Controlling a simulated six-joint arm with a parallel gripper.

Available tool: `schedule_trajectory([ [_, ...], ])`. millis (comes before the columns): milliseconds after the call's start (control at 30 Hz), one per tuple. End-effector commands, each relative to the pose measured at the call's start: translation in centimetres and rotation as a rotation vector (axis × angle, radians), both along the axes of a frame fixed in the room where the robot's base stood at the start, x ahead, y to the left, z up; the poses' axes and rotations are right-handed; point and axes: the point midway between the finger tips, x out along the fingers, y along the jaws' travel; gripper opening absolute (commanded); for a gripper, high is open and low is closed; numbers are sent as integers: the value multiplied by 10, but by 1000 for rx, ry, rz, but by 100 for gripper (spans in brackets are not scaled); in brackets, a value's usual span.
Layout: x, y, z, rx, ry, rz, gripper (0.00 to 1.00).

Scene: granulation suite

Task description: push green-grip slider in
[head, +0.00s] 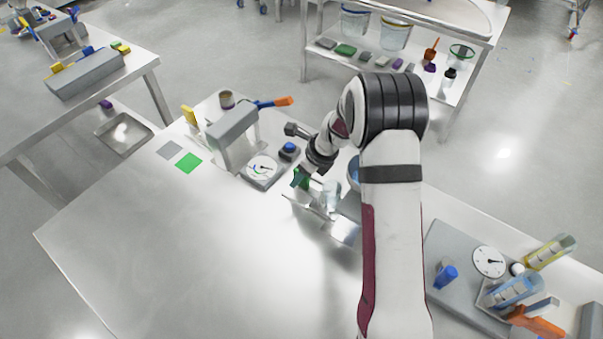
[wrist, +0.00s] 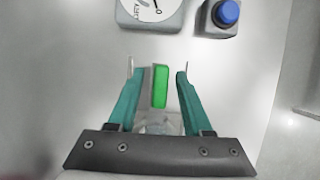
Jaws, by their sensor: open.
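A bright green grip (wrist: 160,86) with a grey plate along its left side stands between my fingers in the wrist view. My gripper (wrist: 156,70) is open, with one teal finger on each side of the grip. Gaps show on both sides, the smaller one on the right, so the fingers do not appear to hold it. Below the grip, a clear part shows dimly near the gripper's palm. In the head view my gripper (head: 302,181) is low over the table, and my arm and fingers make the slider hard to pick out there.
A dial gauge (head: 262,168) and a blue button (head: 289,147) stand just beyond my gripper. A grey housing (head: 230,135) with an orange-handled lever (head: 273,102) is further left. A flat green square (head: 188,163) lies on the table, whose left front is clear.

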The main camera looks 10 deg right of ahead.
Motion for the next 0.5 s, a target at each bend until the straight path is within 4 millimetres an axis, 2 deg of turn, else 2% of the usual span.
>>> schedule_trajectory([
  [167, -3, -5, 15, 0, -3, 0, 50],
  [500, -29, -30, 103, -1, -5, -2, 50],
])
